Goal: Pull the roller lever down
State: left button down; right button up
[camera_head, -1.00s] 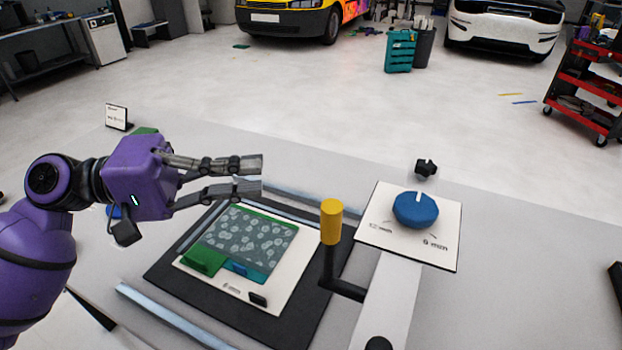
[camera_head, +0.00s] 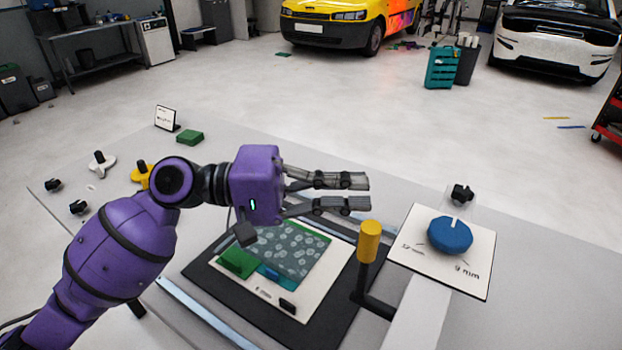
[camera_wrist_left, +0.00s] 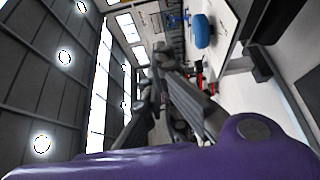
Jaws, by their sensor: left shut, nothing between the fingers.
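The roller lever has a yellow cylindrical handle (camera_head: 369,241) on a black arm (camera_head: 371,303). The handle stands upright beside the front right of the black mat. My left gripper (camera_head: 368,191) is shut and empty, its fingers pointing right. In the head view its fingertips lie just above the handle in the picture, with a small gap. The left wrist view also shows the dark fingers (camera_wrist_left: 175,95), but I cannot make out the lever there. My right gripper is not in view.
A blue dial (camera_head: 450,234) sits on a white panel (camera_head: 470,276) right of the lever. A black mat (camera_head: 335,325) carries a patterned sheet (camera_head: 290,250) and a green block (camera_head: 237,262). Small knobs lie on the table's left. The table's far right is clear.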

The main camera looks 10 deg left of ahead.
aim_at(364, 265)
pick_arm(q)
jog(key=s, duration=0.2)
jog(key=s+p, duration=0.1)
jog(key=shift+s+d, duration=0.35)
jog(key=shift+d, duration=0.05)
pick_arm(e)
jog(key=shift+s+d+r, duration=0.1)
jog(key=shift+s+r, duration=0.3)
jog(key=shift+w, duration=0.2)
